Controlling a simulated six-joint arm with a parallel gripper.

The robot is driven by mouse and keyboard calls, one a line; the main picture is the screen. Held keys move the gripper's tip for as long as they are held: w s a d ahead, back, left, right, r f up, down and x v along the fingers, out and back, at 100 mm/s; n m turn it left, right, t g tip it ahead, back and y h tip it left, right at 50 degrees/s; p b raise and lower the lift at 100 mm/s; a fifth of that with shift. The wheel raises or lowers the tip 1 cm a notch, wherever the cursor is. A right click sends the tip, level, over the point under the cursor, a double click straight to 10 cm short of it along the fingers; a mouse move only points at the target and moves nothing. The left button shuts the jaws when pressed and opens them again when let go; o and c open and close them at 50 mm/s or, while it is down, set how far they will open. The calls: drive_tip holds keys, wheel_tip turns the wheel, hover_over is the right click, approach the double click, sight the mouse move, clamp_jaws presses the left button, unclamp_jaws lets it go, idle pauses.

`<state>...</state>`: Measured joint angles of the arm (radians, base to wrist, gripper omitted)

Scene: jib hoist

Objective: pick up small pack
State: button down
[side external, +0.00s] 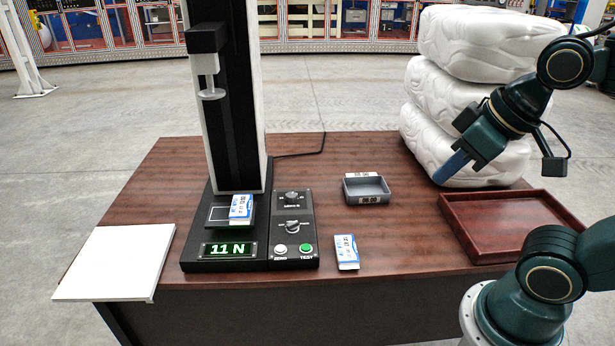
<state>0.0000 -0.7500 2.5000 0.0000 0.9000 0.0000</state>
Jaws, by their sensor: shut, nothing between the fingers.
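Two small blue and white packs are in view. One pack (240,206) lies on the plate of the force tester (222,226), below its raised round presser (211,94). The other pack (346,251) lies on the table to the right of the tester's control panel. I cannot tell which one the task means. My gripper (453,168) is at the upper right, above the back right of the table, in front of the white bags. Its blue fingers are together with nothing between them. It is well away from both packs.
A grey bin (366,201) stands mid-table. An empty brown tray (497,256) is at the right, and white stacked bags (450,100) stand behind it. A white board (116,263) lies at the left edge. The tester's display reads 11 N. The table between bin and tray is clear.

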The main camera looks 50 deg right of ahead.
drive_tip(key=c, duration=2.1)
unclamp_jaws()
drive_tip(key=o, duration=2.1)
drive_tip(key=w+a+r+n+g+y, duration=0.15)
drive_tip(key=w+n, duration=0.35)
drive_tip(key=w, duration=1.7)
drive_tip(key=w+f+n+y, duration=0.1)
drive_tip(key=w+f+n, duration=0.1)
drive_tip(key=w+f, duration=0.6)
drive_tip(key=w+f+n, duration=0.2)
drive_tip(key=w+f, duration=0.6)
drive_tip(key=w, duration=0.4)
drive_tip(key=shift+w+a+g+y, duration=0.15)
drive_tip(key=shift+w+g+y, duration=0.1)
drive_tip(key=shift+g+y, duration=0.15)
